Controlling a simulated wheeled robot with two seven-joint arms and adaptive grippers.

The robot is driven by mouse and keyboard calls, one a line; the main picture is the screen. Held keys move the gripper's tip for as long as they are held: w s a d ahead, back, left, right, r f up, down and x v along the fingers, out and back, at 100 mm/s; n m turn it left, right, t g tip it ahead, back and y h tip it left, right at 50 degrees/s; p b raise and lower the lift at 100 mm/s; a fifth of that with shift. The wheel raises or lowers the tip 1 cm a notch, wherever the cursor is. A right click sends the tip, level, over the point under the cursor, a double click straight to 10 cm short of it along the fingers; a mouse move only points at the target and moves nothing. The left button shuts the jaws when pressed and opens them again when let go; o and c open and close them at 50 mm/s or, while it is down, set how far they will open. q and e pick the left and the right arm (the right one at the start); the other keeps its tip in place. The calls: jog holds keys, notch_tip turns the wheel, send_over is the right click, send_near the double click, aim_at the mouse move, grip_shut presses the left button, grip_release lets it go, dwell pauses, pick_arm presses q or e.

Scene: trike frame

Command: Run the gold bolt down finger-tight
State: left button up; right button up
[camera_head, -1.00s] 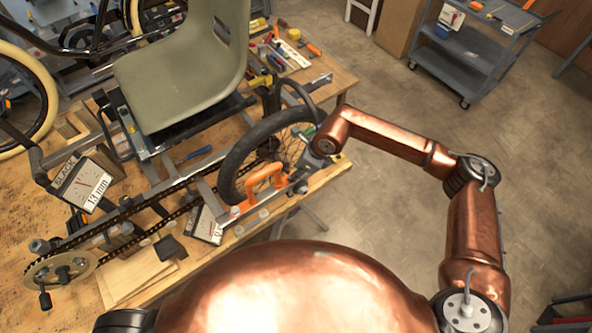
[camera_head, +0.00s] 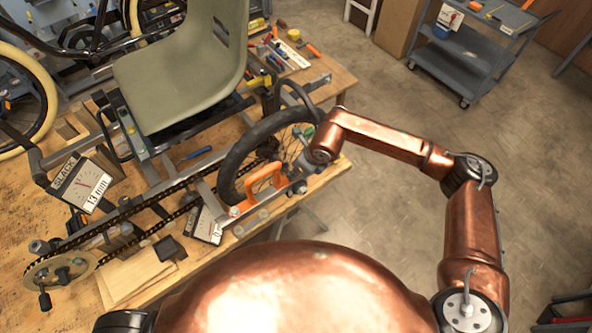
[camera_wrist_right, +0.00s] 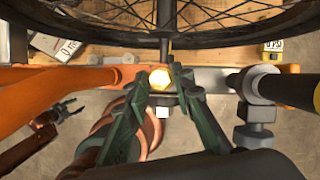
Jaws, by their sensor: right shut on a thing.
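The gold bolt (camera_wrist_right: 160,79) shows its hex head in the right wrist view, set by the grey frame rail below the wheel. My right gripper (camera_wrist_right: 159,76) has its two dark green fingers on either side of the head, shut on it. In the head view my right gripper (camera_head: 302,160) is at the wheel's right side, small and partly hidden by its own wrist; the bolt cannot be made out there. How far the bolt sits in is not clear.
An orange clamp-like part (camera_head: 264,180) stands close left of my right gripper. The spoked wheel (camera_head: 238,160) rises behind it. A slack gauge reading 13 mm (camera_head: 85,183) stands left on the wooden bench (camera_head: 130,275). The floor to the right is open, with a grey cart (camera_head: 470,60) beyond.

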jog(key=m+h, duration=0.1)
jog(key=m, duration=0.2)
jog(key=m+t+h, duration=0.1)
jog(key=m, duration=0.3)
jog(key=shift+s+a+f, duration=0.15)
jog(key=shift+s+f, duration=0.05)
jog(key=shift+f+m+t+h, duration=0.1)
jog(key=shift+m+t+h, duration=0.2)
jog(key=shift+m+h, duration=0.5)
jog(key=o, duration=0.6)
jog(key=shift+o, duration=0.2)
jog(key=n+y, duration=0.1)
jog(key=n, duration=0.1)
jog(key=n+y, duration=0.1)
jog(key=n, duration=0.2)
jog(key=shift+w+d+n+g+y, duration=0.2)
jog(key=shift+n+g+y, duration=0.1)
jog(key=shift+g, duration=0.1)
jog(key=n+g, duration=0.1)
jog(key=n, duration=0.2)
jog(key=n+y, duration=0.1)
jog(key=n, duration=0.2)
jog(key=shift+g, duration=0.4)
jog(key=shift+c, duration=0.4)
jog(key=c, duration=0.6)
